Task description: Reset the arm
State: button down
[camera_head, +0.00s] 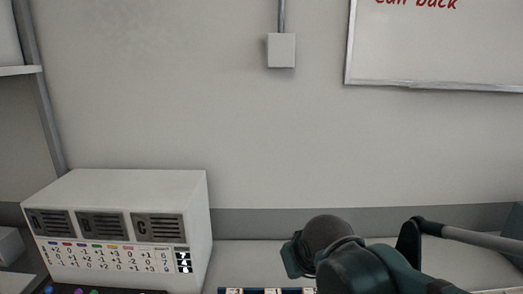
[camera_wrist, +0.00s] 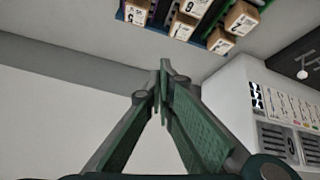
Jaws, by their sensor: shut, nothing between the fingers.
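My gripper (camera_wrist: 163,88) shows in the wrist view with its two green-grey fingers meeting at the tips. It is shut and nothing shows between the fingers. It points toward the bare counter and wall area, apart from any object. In the head view my dark green arm is at the bottom, right of centre, and my fingers cannot be made out there.
A white box-shaped unit (camera_head: 120,215) with vents marked B and C and a number chart stands at left; it also shows in the wrist view (camera_wrist: 245,90). Numbered wooden blocks (camera_wrist: 185,22) sit in a rack at the top. A whiteboard (camera_head: 440,45) hangs at upper right.

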jog(key=s+d+f+m, duration=0.3)
jog(key=s+d+f, duration=0.1)
jog(key=s+d, duration=0.8)
jog(key=shift+d+m+h+b, duration=0.3)
jog(key=shift+b, duration=0.05)
dwell(1.6)
